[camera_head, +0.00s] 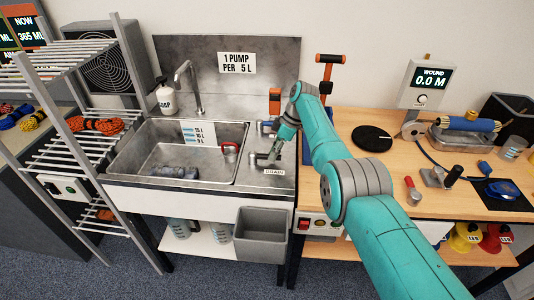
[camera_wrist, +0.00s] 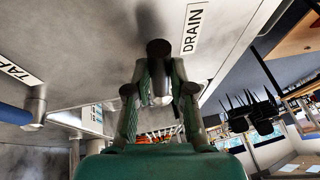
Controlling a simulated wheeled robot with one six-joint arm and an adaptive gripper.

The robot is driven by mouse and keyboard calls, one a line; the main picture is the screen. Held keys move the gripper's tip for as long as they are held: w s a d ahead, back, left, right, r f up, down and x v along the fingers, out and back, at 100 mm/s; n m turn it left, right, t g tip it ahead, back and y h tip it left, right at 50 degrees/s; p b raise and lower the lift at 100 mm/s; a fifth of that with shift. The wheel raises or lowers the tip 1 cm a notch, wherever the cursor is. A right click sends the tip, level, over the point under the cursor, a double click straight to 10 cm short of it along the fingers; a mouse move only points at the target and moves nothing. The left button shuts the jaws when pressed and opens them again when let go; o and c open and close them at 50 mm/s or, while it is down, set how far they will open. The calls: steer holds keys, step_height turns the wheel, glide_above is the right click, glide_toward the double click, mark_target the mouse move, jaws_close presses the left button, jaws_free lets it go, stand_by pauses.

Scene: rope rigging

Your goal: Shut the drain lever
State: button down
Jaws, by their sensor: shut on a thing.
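The drain lever (camera_head: 259,159) is on the steel deck to the right of the sink basin, just behind the DRAIN label (camera_head: 274,171). My gripper (camera_head: 275,154) reaches down to it from the upper right and covers part of it. In the wrist view, the lever's dark round part (camera_wrist: 158,47) shows beside the DRAIN label (camera_wrist: 193,28). My gripper's green fingers (camera_wrist: 160,78) are closed around the lever, with a pale metal part between them. The lever's exact angle is hard to tell.
The sink basin (camera_head: 160,142) holds a grey cloth-like item and a red-handled thing (camera_head: 230,150). A blue-handled tap lever (camera_head: 268,126) stands behind the drain lever. A grey bin (camera_head: 261,235) hangs below the front edge.

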steer(key=c, duration=1)
jaws_free()
steer(key=shift+r, duration=0.1)
steer(key=v, duration=1.2)
